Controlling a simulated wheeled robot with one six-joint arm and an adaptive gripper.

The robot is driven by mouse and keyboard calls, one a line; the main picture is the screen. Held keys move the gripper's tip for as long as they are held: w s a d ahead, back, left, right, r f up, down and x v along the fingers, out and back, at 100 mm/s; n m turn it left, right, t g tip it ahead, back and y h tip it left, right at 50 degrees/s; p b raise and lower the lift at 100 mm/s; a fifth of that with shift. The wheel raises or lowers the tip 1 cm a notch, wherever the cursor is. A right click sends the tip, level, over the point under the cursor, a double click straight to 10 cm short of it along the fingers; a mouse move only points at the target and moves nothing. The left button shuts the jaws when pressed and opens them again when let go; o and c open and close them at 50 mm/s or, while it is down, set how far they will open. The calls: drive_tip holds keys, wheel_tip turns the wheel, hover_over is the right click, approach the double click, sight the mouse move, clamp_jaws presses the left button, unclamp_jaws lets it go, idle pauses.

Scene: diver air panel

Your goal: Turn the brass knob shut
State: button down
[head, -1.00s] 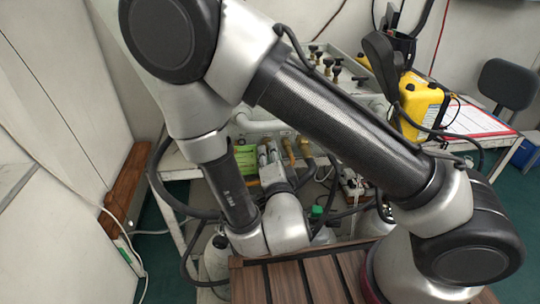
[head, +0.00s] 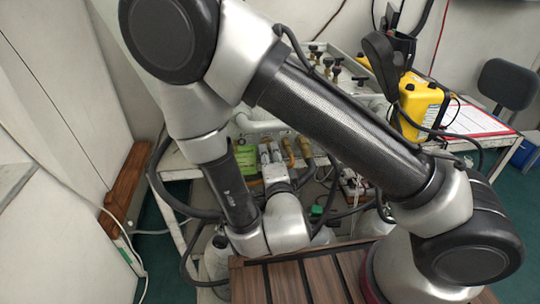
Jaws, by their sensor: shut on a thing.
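My gripper (head: 275,178) is at the end of my bent arm, low at the front of the air panel (head: 340,92). Only its back part shows clearly; it is closed, and its fingertips are small and partly hidden by my wrist. The brass knob in its hold cannot be made out separately, so its angle cannot be read. Brass fittings (head: 306,148) and silver fittings (head: 264,153) stick out of the panel's front just beyond the gripper. Several dark knobs on brass stems (head: 337,72) stand on the panel's top, apart from the gripper.
A green tag (head: 245,158) hangs left of the gripper. Dark hoses (head: 160,180) loop around the white trolley. Bottles (head: 217,258) stand below. A yellow case (head: 420,105) and a red-edged clipboard (head: 475,120) are at the right. A slatted wooden surface (head: 300,280) lies in front.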

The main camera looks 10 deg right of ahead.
drive_tip(key=c, duration=1.3)
unclamp_jaws()
drive_tip(key=s, duration=1.2)
drive_tip(key=shift+r, duration=0.1)
